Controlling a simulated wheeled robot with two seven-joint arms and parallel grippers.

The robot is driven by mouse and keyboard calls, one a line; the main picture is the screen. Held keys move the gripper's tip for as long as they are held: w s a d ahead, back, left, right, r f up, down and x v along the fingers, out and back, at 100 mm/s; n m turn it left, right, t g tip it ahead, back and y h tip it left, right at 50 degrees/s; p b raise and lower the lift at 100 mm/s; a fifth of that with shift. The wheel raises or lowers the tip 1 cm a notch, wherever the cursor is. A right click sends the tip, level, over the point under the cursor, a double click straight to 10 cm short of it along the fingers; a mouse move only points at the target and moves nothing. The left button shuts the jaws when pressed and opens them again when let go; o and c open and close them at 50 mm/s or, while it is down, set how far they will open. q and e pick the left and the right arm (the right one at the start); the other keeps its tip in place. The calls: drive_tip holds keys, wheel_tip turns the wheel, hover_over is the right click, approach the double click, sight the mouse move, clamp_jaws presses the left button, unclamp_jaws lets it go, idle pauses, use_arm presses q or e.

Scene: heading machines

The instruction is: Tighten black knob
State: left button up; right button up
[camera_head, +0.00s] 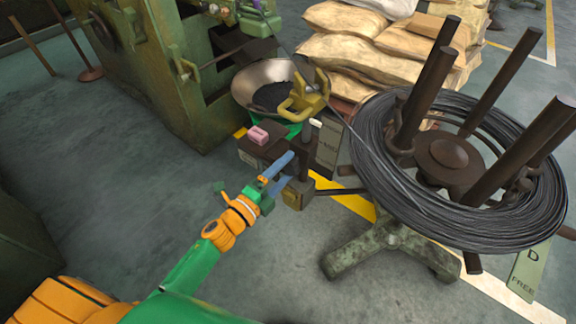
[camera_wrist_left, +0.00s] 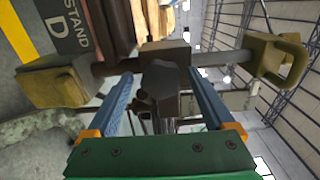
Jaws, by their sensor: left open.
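The black knob (camera_wrist_left: 163,82) shows in the left wrist view as a dark, lobed knob on a bracket with a horizontal bar. My left gripper (camera_head: 286,168) reaches it from the left in the head view, with its blue fingers apart. In the left wrist view one finger stands on each side of the knob, with a visible gap on both sides, and neither appears to be closed on it. In the head view the knob is hard to make out behind the fingers. My right gripper is not in view.
A yellow handle (camera_head: 304,97) rises above the bracket, beside a metal bowl (camera_head: 244,84). A box with a pink block (camera_head: 258,135) stands close behind my fingers. A large wire coil (camera_head: 375,165) on a stand with upright posts is at the right. Floor at front left is clear.

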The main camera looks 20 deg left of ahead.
use_arm(q)
drive_tip(key=v, duration=0.5)
drive_tip(key=shift+s+a, duration=0.15)
drive_tip(key=shift+s, duration=0.2)
